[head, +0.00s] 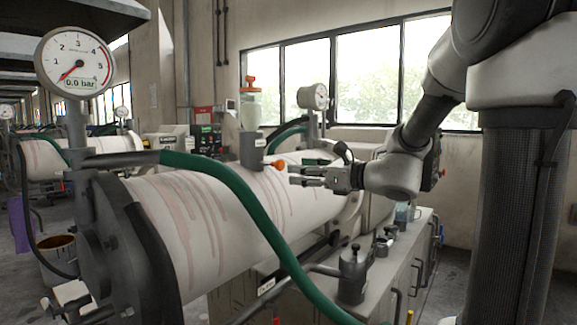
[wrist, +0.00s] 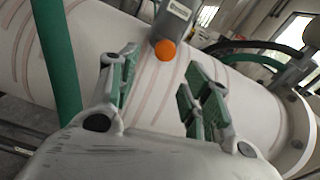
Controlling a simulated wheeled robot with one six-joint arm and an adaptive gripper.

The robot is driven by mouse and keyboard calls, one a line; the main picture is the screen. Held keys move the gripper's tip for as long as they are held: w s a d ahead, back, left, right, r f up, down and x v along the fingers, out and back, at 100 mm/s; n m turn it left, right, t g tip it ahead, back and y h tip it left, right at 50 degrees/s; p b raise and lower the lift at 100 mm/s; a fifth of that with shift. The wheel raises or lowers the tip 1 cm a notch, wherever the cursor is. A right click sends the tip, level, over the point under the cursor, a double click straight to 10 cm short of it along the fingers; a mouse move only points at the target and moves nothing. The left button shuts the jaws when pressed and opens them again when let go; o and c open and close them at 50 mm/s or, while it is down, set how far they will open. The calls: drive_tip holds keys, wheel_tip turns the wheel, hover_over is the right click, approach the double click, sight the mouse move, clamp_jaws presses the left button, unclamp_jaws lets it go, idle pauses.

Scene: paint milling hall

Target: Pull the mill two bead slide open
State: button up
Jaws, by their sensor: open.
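A grey slide housing (head: 252,150) with a small label stands on top of the large white mill drum (head: 200,215). A round orange knob (head: 280,164) sticks out of its right side. In the wrist view the knob (wrist: 165,50) faces me below the grey housing (wrist: 177,15). My gripper (head: 291,174) is open and empty, just right of the knob. In the wrist view its green-padded fingers (wrist: 157,78) are spread, with the knob beyond and between their tips, apart from them. How far the slide is drawn out cannot be told.
A green hose (head: 225,185) arches across the drum in front of the slide; it shows at left in the wrist view. A pressure gauge (head: 313,97) rises behind my gripper; another gauge (head: 75,63) reads 0.0 bar.

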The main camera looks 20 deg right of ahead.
sight(282, 164)
drive_tip(key=shift+m+t, duration=0.3)
drive_tip(key=shift+m, duration=0.6)
drive_tip(key=x, duration=0.5)
drive_tip(key=r+x, duration=0.1)
drive_tip(key=x, duration=0.2)
drive_tip(key=shift+w, duration=0.15)
drive_tip(key=shift+c, duration=0.2)
clamp_jaws()
